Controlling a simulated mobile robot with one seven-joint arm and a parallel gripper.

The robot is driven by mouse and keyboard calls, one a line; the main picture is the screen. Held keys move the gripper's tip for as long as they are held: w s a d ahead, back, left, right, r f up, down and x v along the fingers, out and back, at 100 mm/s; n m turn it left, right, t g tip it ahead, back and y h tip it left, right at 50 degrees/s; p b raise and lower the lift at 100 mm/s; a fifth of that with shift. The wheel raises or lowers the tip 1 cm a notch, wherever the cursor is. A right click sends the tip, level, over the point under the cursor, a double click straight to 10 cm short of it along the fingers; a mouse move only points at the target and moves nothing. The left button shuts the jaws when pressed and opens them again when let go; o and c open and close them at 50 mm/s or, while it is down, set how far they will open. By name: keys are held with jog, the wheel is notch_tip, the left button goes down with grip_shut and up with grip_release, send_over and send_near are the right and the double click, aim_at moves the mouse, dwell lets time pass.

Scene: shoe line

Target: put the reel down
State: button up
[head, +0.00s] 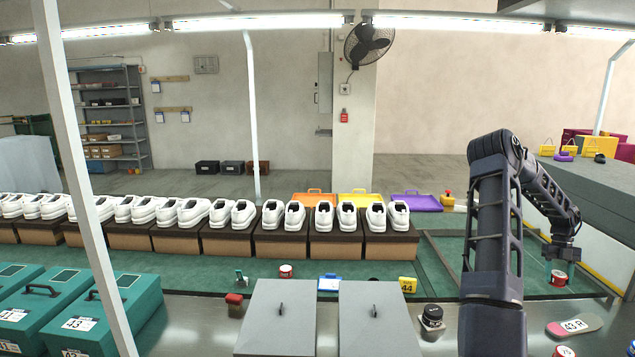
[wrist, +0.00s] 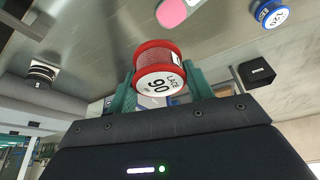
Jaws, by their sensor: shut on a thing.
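The reel (wrist: 158,62) is red with a white end label reading "LACE 90". It sits between the green fingers of my gripper (wrist: 160,92) in the wrist view, and the gripper is shut on it. In the head view my gripper (head: 561,262) hangs at the right with the reel (head: 559,279) below it, in front of the green surface. I cannot tell the exact gap between the reel and what lies under it.
A shoe sole marked 43 (head: 574,325), another red reel (head: 563,351) and a black jar (head: 432,318) are on the grey metal bench. Two grey lids (head: 380,325) stand left of my arm. A blue reel (wrist: 270,13) shows in the wrist view. Bare metal lies between several items.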

jog(key=s+d+r+m+t+y, duration=0.1)
jog(key=s+d+m, duration=0.3)
jog(key=s, duration=0.5)
jog(key=s+d+r+m+y, duration=0.1)
jog(key=s+d+m, duration=0.3)
jog(key=s, duration=0.5)
jog(key=shift+s+d+r+t, duration=0.15)
jog(key=shift+s+d+t, duration=0.25)
jog(key=shift+d, duration=0.5)
jog(key=shift+y, duration=0.3)
notch_tip(320, 180, down, 20)
jog(key=shift+w, duration=0.1)
jog(key=o, duration=1)
jog(key=shift+c, duration=0.2)
